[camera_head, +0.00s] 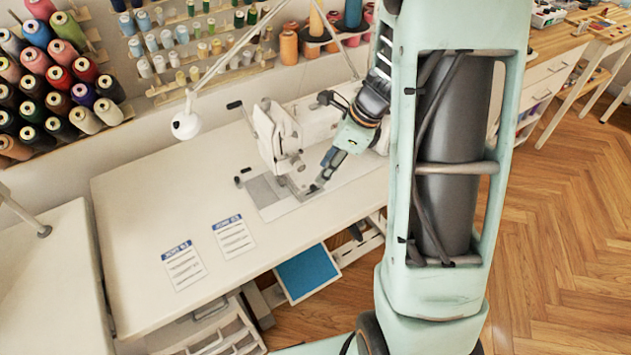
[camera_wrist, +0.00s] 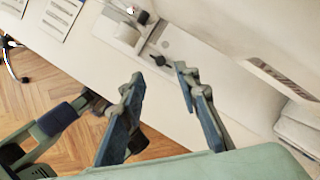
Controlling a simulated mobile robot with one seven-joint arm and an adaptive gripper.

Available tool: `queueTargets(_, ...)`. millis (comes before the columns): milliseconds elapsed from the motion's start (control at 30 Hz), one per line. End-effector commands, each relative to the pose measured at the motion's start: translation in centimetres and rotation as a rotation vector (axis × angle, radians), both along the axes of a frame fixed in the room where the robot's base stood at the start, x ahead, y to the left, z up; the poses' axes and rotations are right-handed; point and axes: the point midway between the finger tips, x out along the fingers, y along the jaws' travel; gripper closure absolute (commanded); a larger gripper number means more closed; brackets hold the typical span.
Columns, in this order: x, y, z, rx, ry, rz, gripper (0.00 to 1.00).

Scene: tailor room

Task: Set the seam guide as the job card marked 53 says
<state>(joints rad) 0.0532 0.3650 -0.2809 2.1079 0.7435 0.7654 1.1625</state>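Two white job cards with blue headers, a left one (camera_head: 184,267) and a right one (camera_head: 233,237), lie flat on the white sewing table. Their numbers are too small to read. They also show at the top left of the wrist view, cut off. My gripper (camera_head: 316,188) is low over the sewing machine's bed, beside the needle area. In the wrist view its two fingers (camera_wrist: 160,76) stand apart with nothing between the tips. A small dark knob (camera_wrist: 158,60) sits on the bed just beyond them; I cannot tell surely whether it is the seam guide.
The white sewing machine (camera_head: 277,135) stands close to my gripper. A lamp (camera_head: 186,124) hangs over the table's left part. Thread spools fill the wall racks. A blue-topped tray (camera_head: 307,272) sticks out below the table's front edge. The table (camera_head: 135,215) is bare left of the cards.

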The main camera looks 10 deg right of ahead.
Motion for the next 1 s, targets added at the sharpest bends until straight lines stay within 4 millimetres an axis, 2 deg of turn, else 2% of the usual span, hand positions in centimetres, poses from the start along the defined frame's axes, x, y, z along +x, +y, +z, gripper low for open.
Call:
queueTargets(33,0.1,0.4,-1.4,-0.001,0.004,0.002,0.7)
queueTargets(100,0.3,0.8,-2.5,0.0,0.004,0.002,0.7)
queueTargets(300,0.9,1.8,-5.1,-0.002,0.001,0.001,0.7)
queueTargets(467,1.0,2.1,-5.9,-0.002,0.001,0.003,0.7)
queueTargets(733,1.1,2.1,-5.9,-0.003,-0.001,0.002,0.7)
queueTargets(1000,1.1,2.1,-5.9,-0.003,-0.001,0.002,0.99)
